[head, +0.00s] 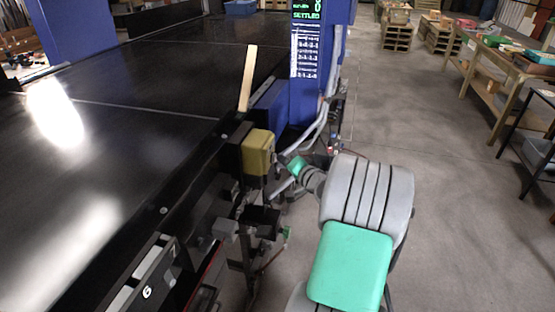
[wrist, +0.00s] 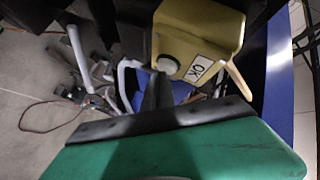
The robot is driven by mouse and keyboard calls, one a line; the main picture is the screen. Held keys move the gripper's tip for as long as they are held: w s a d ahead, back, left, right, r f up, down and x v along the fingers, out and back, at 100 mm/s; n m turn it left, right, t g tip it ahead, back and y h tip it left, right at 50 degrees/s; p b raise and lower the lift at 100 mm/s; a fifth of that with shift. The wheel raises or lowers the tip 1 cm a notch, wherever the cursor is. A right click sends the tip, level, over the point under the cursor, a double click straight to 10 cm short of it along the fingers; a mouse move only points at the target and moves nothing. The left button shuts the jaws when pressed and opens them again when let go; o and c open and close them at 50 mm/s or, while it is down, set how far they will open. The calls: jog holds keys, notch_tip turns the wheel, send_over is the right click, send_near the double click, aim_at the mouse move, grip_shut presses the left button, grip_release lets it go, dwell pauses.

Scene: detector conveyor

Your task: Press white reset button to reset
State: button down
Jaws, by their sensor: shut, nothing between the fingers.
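The white reset button (wrist: 168,64) is a round, pale disc on the face of a yellow box (wrist: 205,30), beside a label reading OK (wrist: 199,69). The yellow box also shows in the head view (head: 258,150), at the side of the conveyor, but its button face is turned away there. My gripper (wrist: 158,80) is shut and empty. In the wrist view its dark fingertips appear just below and left of the button; I cannot tell whether they touch it. In the head view my gripper (head: 281,160) is small, just right of the box.
The black conveyor (head: 140,100) fills the left. A blue column with a display reading SETTLED (head: 305,12) stands behind the box. Cables (head: 318,125) and brackets (head: 262,220) crowd around the box. Open floor (head: 430,130) lies to the right, with wooden benches (head: 480,75) beyond.

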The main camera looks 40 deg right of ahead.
jog(key=shift+s+d+b, duration=0.4)
jog(key=shift+s+d, duration=0.1)
jog(key=shift+s, duration=0.2)
jog(key=s+d+b, duration=0.1)
jog(key=s, duration=0.1)
jog(key=s+d, duration=0.2)
jog(key=shift+b, duration=0.35)
dwell(0.7)
